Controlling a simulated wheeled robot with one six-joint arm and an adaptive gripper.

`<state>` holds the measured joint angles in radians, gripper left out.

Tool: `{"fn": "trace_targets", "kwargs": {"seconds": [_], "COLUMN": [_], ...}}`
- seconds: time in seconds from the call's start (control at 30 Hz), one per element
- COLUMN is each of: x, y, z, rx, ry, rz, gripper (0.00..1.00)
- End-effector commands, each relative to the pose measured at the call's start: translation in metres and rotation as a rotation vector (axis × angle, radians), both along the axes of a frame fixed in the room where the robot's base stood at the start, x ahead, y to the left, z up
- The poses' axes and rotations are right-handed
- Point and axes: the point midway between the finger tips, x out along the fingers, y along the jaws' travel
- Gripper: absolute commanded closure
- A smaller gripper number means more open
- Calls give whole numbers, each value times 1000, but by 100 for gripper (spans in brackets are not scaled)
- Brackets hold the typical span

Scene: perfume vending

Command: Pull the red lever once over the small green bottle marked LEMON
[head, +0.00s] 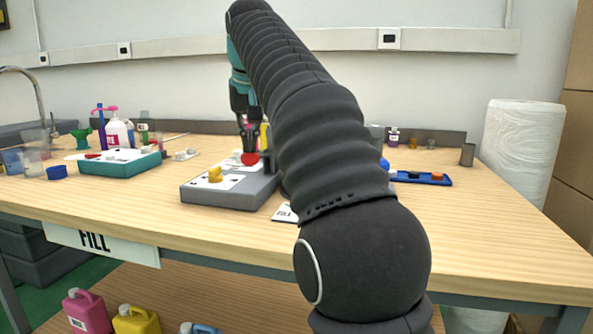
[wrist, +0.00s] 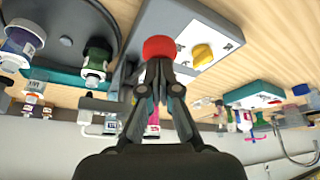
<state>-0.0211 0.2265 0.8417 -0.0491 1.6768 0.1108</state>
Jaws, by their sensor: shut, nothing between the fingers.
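The red lever knob (head: 249,159) stands on a grey box with a white top plate (head: 232,195). In the head view my gripper (head: 249,148) points down right above the knob, shut and empty. In the wrist view the red knob (wrist: 160,48) lies just beyond the closed fingertips (wrist: 159,80); I cannot tell whether they touch. A small bottle with a green top (wrist: 96,62) shows at the dark round plate in the wrist view. Its label is not readable, so I cannot tell if it is the LEMON one. My arm hides this area in the head view.
A yellow knob (head: 215,173) sits beside the red one on the same box. A teal box (head: 120,162) and bottles stand at left. A blue tray (head: 421,178) lies at right. The table front is mostly clear.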

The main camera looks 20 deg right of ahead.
Motion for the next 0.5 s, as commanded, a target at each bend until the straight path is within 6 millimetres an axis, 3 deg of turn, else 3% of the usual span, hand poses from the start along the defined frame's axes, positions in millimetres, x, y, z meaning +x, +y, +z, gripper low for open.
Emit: {"fn": "trace_targets", "kwargs": {"seconds": [0.5], "x": [0], "y": [0], "z": [-19], "rx": [0], "ry": [0], "rz": [0], "gripper": [100]}}
